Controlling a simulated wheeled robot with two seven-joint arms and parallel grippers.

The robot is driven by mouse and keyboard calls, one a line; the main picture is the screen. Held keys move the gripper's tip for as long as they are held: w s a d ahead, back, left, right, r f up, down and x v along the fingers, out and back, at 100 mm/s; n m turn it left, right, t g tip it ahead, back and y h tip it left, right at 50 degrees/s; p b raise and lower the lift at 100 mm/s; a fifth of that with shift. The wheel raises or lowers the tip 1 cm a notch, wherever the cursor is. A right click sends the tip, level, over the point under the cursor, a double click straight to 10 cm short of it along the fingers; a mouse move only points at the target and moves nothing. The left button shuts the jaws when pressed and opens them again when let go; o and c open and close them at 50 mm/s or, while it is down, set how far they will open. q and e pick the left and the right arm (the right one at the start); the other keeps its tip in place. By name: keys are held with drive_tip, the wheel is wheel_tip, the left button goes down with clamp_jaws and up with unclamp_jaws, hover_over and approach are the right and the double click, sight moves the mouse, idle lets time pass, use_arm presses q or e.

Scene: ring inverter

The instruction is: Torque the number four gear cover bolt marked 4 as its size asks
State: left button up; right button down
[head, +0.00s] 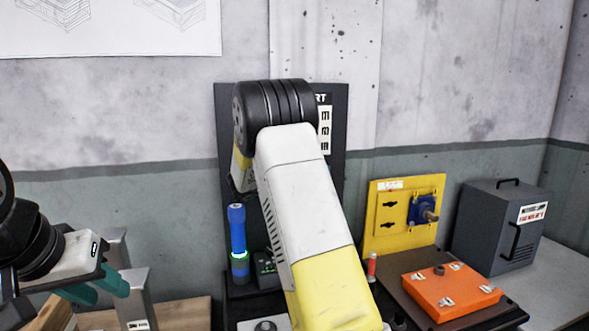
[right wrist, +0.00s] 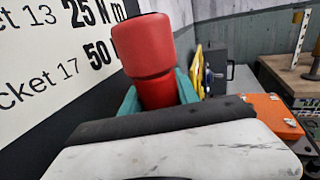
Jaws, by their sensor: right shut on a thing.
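The orange gear cover (head: 452,291) lies flat on a dark stand at the right in the head view. It has several pale bolt spots; I cannot read a 4 on any. My right gripper (right wrist: 158,95) is shut on a red tool (right wrist: 143,48), a thick red cylinder between its teal fingers, held beside the chart board. In the head view that gripper is hidden behind my right arm. A blue tool (head: 237,229) with a green glowing ring stands upright in a dock. My left gripper (head: 96,287) is open and empty at the lower left.
The dark chart board (head: 225,150) carries socket sizes and torques; the right wrist view shows 13 with 25 N m and 17 with 50. A yellow panel (head: 377,232), a grey box (head: 497,230) and a small red-topped item (head: 372,265) stand near the cover.

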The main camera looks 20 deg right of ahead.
wheel_tip(320, 180, down, 16)
drive_tip(key=shift+f, duration=0.2)
idle(1.3)
drive_tip(key=shift+f, duration=0.2)
idle(0.5)
drive_tip(key=c, duration=0.8)
unclamp_jaws()
drive_tip(key=shift+c, duration=0.2)
drive_tip(key=shift+s+f, duration=0.1)
drive_tip(key=shift+f, duration=0.05)
drive_tip(key=shift+a, duration=0.15)
